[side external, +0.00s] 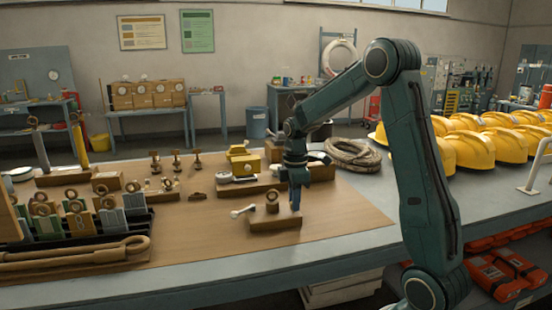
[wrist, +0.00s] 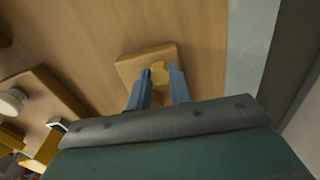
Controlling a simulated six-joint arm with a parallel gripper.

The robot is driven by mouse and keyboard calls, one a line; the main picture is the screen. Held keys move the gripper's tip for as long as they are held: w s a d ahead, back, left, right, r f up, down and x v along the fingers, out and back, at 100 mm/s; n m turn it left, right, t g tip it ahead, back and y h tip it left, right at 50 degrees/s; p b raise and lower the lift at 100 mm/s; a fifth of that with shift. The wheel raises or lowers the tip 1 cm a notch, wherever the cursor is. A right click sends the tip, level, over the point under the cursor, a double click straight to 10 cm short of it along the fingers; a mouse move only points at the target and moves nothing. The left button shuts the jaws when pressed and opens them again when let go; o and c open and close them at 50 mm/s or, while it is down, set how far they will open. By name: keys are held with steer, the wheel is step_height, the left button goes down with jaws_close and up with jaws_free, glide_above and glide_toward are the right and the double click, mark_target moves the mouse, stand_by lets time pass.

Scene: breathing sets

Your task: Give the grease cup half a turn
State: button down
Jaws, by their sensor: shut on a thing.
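The grease cup shows in the wrist view as a round brass-coloured cap (wrist: 159,73) on a small wooden block (wrist: 130,66). My gripper (wrist: 159,80) has its two blue fingers on either side of the cap, shut on it. In the side view my gripper (side external: 295,198) points down at the right end of a wooden block (side external: 275,224). A brass round fitting (side external: 272,203) stands on that block, just left of the fingers. A lever with a white ball end (side external: 238,212) sticks out to the left. The fingertips' contact is partly hidden in the side view.
A white-faced gauge and yellow parts on a wooden base (side external: 250,186) stand behind and left of my gripper. A tray (side external: 80,238) of tagged pieces is at left. Coiled rope (side external: 353,154) and yellow helmets (side external: 470,150) lie behind right. The brown mat in front is clear.

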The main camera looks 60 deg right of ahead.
steer(key=shift+m, duration=0.3)
steer(key=m, duration=1.2)
steer(key=shift+m, duration=0.3)
steer(key=m, duration=0.4)
steer(key=shift+r, duration=0.1)
steer(key=m, duration=0.9)
steer(key=shift+m, duration=0.3)
steer(key=m, duration=0.8)
steer(key=shift+m, duration=0.4)
